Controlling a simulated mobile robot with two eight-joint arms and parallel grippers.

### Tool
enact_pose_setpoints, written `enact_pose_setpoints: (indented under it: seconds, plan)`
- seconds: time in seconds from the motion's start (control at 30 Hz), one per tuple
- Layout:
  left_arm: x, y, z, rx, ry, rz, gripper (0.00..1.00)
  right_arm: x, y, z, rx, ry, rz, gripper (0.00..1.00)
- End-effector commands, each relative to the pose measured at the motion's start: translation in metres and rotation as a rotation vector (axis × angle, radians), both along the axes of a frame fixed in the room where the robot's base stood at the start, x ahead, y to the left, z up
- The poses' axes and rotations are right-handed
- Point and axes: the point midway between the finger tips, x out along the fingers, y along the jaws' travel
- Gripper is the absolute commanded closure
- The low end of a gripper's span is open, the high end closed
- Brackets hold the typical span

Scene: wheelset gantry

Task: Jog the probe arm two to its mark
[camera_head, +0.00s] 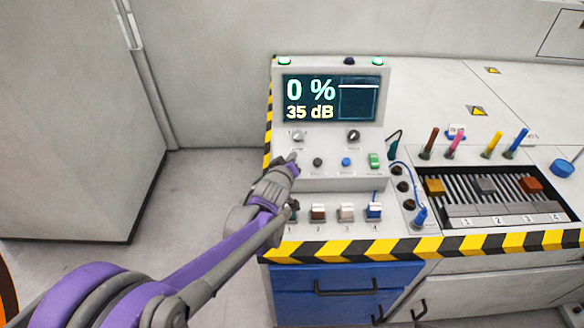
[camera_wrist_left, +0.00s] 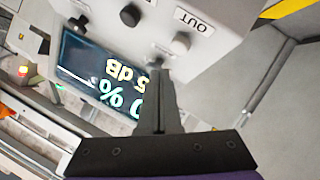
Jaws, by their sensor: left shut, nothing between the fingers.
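My left gripper (camera_head: 293,160) is shut and empty, its tips at the left of the control panel's button row, below a round knob (camera_head: 298,137). In the left wrist view, its closed fingers (camera_wrist_left: 158,72) reach the panel face close to a dark button (camera_wrist_left: 181,43) beside an "OUT" label. I cannot tell whether they touch anything. The display (camera_head: 331,99) reads 0 % and 35 dB. Numbered switches stand along the lower panel, including 2 (camera_head: 318,213), 3 (camera_head: 346,212) and 4 (camera_head: 374,211); the left end is partly hidden by my gripper. No probe arm is clearly identifiable. My right gripper is out of view.
A slider bank (camera_head: 500,197) with coloured caps lies farther right. Blue drawers (camera_head: 345,277) are below the striped edge. Open floor lies left.

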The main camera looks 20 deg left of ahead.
Motion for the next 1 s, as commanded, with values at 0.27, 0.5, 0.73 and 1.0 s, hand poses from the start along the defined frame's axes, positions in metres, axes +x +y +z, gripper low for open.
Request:
enact_pose_setpoints:
  seconds: [0.27,0.5,0.73,1.0]
  plan:
    - [0.0073,0.0021,-0.0161,-0.001,0.000,0.000,1.00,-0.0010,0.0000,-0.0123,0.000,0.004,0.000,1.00]
    - [0.0078,0.0021,-0.0159,0.000,0.000,0.000,1.00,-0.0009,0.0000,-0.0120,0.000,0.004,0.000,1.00]
    - [0.0077,0.0020,-0.0159,0.000,0.000,0.000,1.00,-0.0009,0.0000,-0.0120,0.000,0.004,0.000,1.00]
    - [0.0077,0.0020,-0.0159,0.000,0.000,0.000,1.00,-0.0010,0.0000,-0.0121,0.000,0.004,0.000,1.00]
